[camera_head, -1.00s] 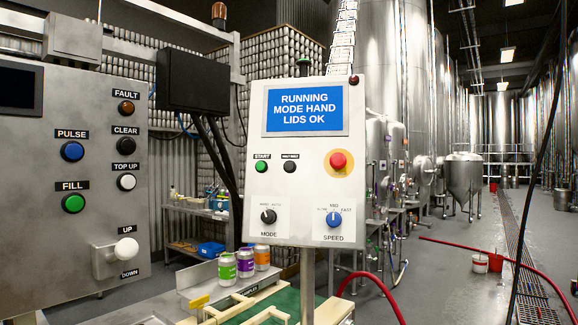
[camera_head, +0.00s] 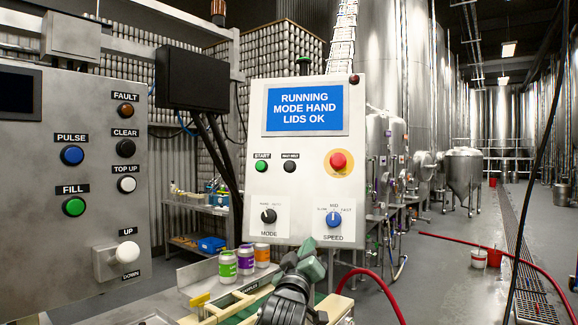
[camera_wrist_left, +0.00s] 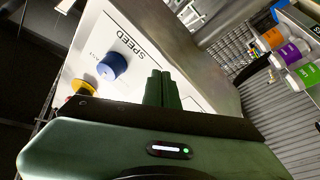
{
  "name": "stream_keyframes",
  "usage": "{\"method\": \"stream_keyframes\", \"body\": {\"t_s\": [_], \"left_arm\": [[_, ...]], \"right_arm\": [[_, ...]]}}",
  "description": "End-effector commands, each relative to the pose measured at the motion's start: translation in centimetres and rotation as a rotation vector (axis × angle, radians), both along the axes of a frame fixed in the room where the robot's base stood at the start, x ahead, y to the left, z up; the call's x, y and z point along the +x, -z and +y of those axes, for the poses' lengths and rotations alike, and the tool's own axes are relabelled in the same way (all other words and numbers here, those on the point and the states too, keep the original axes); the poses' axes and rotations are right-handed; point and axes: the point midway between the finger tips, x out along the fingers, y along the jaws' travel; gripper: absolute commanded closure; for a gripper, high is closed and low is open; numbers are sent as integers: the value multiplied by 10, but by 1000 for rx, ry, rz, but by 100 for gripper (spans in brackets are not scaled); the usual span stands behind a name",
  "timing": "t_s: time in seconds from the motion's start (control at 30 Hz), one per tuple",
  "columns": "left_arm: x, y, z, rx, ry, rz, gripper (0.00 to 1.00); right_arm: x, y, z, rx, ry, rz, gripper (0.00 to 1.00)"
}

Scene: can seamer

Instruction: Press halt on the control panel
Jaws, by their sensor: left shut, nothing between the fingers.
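The control panel (camera_head: 316,205) is a pale upright box on a post. Its blue screen (camera_head: 304,109) reads "RUNNING MODE HAND LIDS OK". Below are a green START button (camera_head: 261,166), a black button (camera_head: 290,166) whose small label is hard to read, and a red mushroom button (camera_head: 338,160) on a yellow ring. A black MODE knob (camera_head: 268,216) and blue SPEED knob (camera_head: 334,219) sit lower; the SPEED knob shows in the left wrist view (camera_wrist_left: 112,66). My left gripper (camera_head: 316,246) is shut and empty, at the panel's lower edge, below the buttons. My right gripper is out of view.
A grey panel (camera_head: 30,200) with PULSE, FILL and other buttons stands at left. Several cans (camera_head: 245,260) stand on the machine below. A red hose (camera_head: 375,280) and steel tanks are at right. Space before the buttons is clear.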

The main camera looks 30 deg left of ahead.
Motion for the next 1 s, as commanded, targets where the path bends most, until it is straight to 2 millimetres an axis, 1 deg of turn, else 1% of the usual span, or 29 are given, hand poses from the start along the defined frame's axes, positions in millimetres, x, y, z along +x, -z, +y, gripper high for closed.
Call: {"method": "stream_keyframes", "body": {"t_s": [0.03, 0.1, 0.17, 0.2, 0.3, 0.4, 0.5, 0.57, 0.87, 1.0], "left_arm": [[-11, -33, 5, -17, -7, -59, 100], [-26, -71, 10, -41, -13, -133, 100], [-39, -101, 15, -62, -16, -194, 100], [-48, -119, 18, -76, -18, -233, 100], [-66, -159, 25, -105, -18, -322, 100], [-77, -188, 31, -127, -14, -391, 100], [-82, -203, 34, -139, -9, -428, 100], [-83, -206, 35, -142, -8, -438, 100], [-83, -207, 35, -142, -7, -440, 100], [-79, -206, 37, -143, -8, -439, 100]], "right_arm": [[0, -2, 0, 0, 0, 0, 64], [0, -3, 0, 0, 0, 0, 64], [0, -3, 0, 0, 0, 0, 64], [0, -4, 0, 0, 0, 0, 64], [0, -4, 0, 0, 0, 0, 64], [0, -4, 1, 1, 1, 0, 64], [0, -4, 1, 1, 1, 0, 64], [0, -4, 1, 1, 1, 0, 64], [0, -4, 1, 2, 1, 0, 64], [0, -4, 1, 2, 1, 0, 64]]}}
